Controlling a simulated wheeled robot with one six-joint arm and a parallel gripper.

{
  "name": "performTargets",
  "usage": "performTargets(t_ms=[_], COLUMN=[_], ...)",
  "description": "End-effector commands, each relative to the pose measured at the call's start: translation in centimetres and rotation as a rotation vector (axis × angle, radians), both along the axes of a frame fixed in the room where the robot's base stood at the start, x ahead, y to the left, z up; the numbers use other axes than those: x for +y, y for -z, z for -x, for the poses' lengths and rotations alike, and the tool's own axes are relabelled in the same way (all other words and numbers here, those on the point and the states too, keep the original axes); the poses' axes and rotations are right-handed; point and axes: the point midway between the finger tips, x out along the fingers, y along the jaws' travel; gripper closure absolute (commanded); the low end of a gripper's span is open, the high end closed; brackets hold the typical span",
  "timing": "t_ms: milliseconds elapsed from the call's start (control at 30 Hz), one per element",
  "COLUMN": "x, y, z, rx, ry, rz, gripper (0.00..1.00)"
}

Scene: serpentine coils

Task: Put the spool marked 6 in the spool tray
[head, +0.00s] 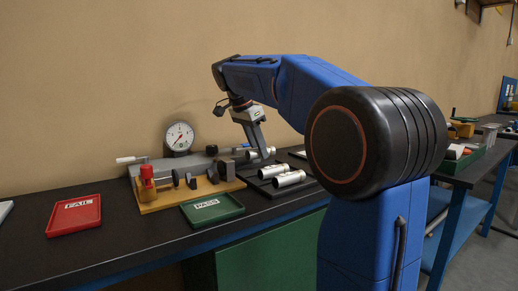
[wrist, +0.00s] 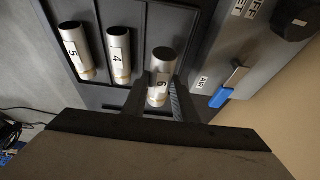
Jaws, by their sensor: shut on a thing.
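The spool marked 6 (wrist: 159,75) is a silver cylinder with a white label, between the two dark fingers of my gripper (wrist: 161,88) in the wrist view. My gripper is shut on it. In the head view my gripper (head: 261,150) points down at the back of the bench, with a silver spool end beside its fingers. The dark spool tray (wrist: 135,14) holds the spool marked 5 (wrist: 75,50) and the spool marked 4 (wrist: 119,55), lying side by side left of spool 6. I cannot tell whether spool 6 touches the surface below.
A grey panel with a blue-tipped lever (wrist: 226,90) lies right of spool 6. In the head view a dial gauge (head: 179,137), a wooden fixture (head: 190,194), a green PASS tray (head: 212,208) and a red FAIL tray (head: 74,214) stand left of the spools.

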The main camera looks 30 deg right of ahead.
Motion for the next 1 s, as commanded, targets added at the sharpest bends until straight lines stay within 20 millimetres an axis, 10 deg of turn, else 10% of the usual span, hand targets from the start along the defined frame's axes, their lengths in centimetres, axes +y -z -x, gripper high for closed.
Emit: performTargets(t_ms=[1000], x=[0.0], y=[1.9], z=[0.0], rx=[0.0], ry=[0.0], rz=[0.0], gripper=[1.0])
